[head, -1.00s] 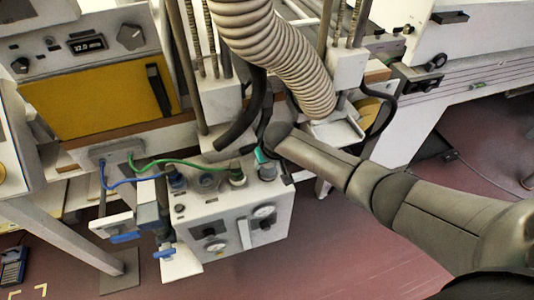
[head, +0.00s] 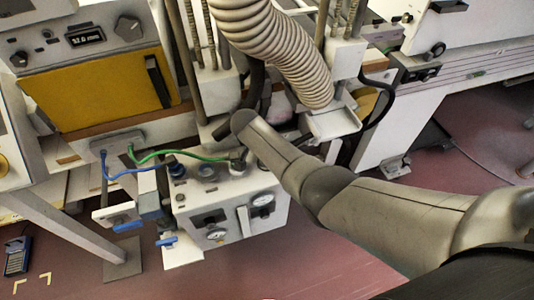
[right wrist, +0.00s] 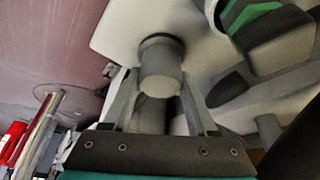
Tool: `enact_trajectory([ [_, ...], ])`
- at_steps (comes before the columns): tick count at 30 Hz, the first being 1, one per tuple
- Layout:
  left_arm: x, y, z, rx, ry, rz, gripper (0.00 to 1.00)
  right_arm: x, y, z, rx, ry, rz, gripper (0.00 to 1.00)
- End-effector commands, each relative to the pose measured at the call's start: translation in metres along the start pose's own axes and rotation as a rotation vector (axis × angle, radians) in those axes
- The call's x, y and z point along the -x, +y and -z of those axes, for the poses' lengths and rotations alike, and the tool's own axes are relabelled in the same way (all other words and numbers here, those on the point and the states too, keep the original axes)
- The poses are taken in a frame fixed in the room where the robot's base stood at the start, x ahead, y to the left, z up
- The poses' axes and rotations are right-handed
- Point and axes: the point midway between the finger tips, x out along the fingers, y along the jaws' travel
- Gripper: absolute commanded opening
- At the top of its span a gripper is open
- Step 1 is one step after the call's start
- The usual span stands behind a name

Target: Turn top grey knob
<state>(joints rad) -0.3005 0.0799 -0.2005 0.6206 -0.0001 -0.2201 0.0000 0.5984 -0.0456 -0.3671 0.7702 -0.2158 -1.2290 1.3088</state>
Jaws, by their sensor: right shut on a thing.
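In the right wrist view a round grey knob (right wrist: 160,76) stands out from a pale panel on a dark collar. My right gripper (right wrist: 158,92) has one finger on each side of it and is shut on it. In the head view my right arm comes in from the right and reaches over the top of the white control box (head: 232,215). The arm hides most of the gripper and the held knob there. My left gripper is not in view.
A ribbed hose (head: 270,45) hangs above the box, close to my right arm. A green cable (head: 185,153) and a blue cable (head: 135,171) run to the box top. A yellow-fronted unit (head: 100,85) stands at the left.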

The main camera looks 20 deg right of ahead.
Motion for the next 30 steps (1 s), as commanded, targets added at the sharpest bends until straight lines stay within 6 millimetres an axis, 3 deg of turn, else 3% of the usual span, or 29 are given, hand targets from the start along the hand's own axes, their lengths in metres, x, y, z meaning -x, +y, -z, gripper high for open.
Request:
enact_trajectory([
  [12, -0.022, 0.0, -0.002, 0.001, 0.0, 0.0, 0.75, -0.001, 0.001, 0.0, -0.248, 0.0, -0.102, 0.03],
  [30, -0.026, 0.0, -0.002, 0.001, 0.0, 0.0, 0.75, 0.0, 0.002, 0.001, -0.317, 0.002, -0.131, 0.03],
])
